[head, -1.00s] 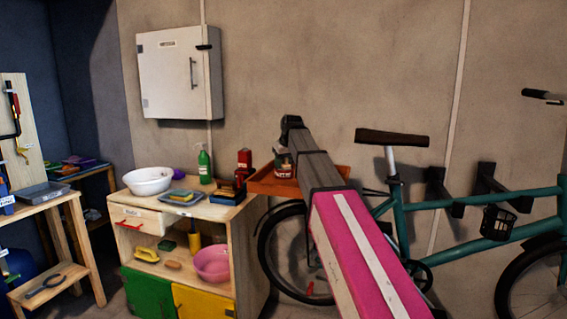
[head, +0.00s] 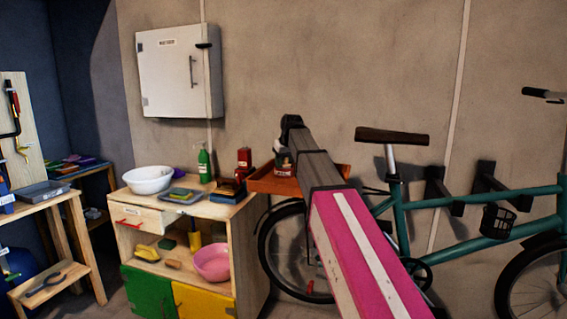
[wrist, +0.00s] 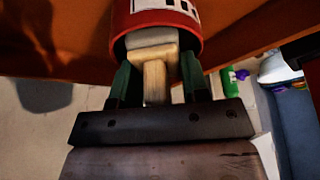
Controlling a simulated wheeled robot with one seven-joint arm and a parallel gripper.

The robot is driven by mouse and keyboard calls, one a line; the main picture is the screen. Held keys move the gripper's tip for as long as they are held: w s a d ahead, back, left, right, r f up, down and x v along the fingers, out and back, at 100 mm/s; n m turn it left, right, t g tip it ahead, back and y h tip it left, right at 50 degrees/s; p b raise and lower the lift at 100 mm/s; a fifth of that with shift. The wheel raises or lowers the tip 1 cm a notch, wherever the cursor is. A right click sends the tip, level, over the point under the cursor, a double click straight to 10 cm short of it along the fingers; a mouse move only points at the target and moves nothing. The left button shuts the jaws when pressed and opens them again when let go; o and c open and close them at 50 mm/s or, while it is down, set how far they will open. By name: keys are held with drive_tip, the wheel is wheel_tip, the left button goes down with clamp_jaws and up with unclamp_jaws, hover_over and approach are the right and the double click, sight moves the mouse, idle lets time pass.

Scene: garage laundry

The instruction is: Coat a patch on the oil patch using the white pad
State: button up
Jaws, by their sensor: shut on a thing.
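My gripper (wrist: 157,80) has green fingers and is shut on the wooden handle of the white pad. The pad (wrist: 150,38) is a pale grey-white block at the handle's far end. It is right at a red can with a white label (wrist: 196,34); I cannot tell whether they touch.
A teal bicycle (head: 460,216) stands right of my arm. A wooden cabinet (head: 245,235) at left holds a white bowl (head: 148,181), a green bottle (head: 204,165) and a pink basin (head: 211,264). A white wall box (head: 175,75) hangs above. The wall above the shelf is bare.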

idle(0.4)
drive_tip(key=shift+r, duration=3.5)
drive_tip(key=shift+s, duration=0.1)
